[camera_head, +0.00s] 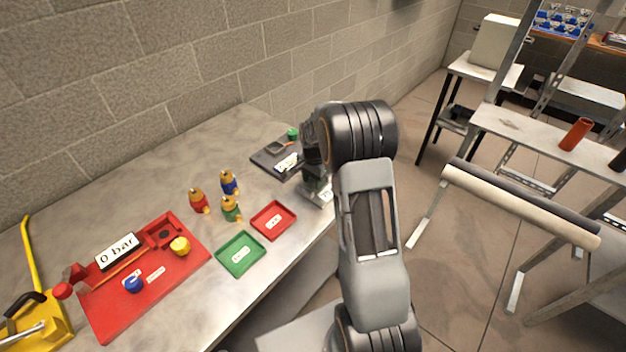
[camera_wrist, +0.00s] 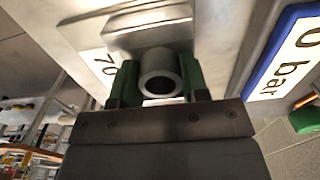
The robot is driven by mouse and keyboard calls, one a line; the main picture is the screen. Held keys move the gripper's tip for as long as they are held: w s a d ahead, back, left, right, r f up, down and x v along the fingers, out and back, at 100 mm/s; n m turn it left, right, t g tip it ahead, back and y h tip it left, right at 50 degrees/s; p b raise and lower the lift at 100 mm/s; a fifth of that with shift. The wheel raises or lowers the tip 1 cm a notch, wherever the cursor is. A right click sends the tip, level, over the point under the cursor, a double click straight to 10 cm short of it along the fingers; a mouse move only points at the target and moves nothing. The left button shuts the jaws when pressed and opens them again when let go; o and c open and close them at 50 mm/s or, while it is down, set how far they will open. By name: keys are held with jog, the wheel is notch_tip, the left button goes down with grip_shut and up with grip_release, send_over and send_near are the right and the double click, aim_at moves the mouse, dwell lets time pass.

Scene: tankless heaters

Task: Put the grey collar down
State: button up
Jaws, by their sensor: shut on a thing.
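The grey collar (camera_wrist: 157,57) is a short metal ring with its round opening facing the wrist camera. My gripper (camera_wrist: 160,80) is shut on it, with a green-padded finger on each side. A stepped grey metal block (camera_wrist: 152,28) lies right behind the collar; I cannot tell whether the collar touches it. A white label reading "70" (camera_wrist: 104,68) shows beside the left finger. In the head view my gripper (camera_head: 315,180) is low at the right edge of the bench, partly hidden by my arm, and the collar cannot be made out.
A dark panel (camera_head: 262,160) with a "0 bar" display (camera_head: 288,162) and green knob (camera_head: 292,133) lies behind my gripper. A red tray (camera_head: 273,220), a green tray (camera_head: 240,254) and small coloured yellow-topped pieces (camera_head: 230,208) stand to the left. A red board (camera_head: 120,312) lies farther left.

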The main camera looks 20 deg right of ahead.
jog(key=o, duration=1)
jog(key=s+a+r+n, duration=0.1)
jog(key=s+r, duration=0.1)
jog(key=r, duration=0.6)
jog(key=s+a+r+n, duration=0.1)
jog(key=a+r, duration=0.1)
jog(key=r, duration=0.5)
jog(key=s+a+n+t, duration=0.1)
jog(key=s+a+n, duration=0.1)
jog(key=s, duration=0.4)
jog(key=s+a+r+n+t, duration=0.1)
jog(key=s+a+n, duration=0.2)
jog(key=s+n, duration=0.2)
jog(key=s+a+n+t, duration=0.2)
jog(key=s+n, duration=0.2)
jog(key=s, duration=0.4)
jog(key=shift+a+r, duration=0.2)
jog(key=shift+a, duration=0.2)
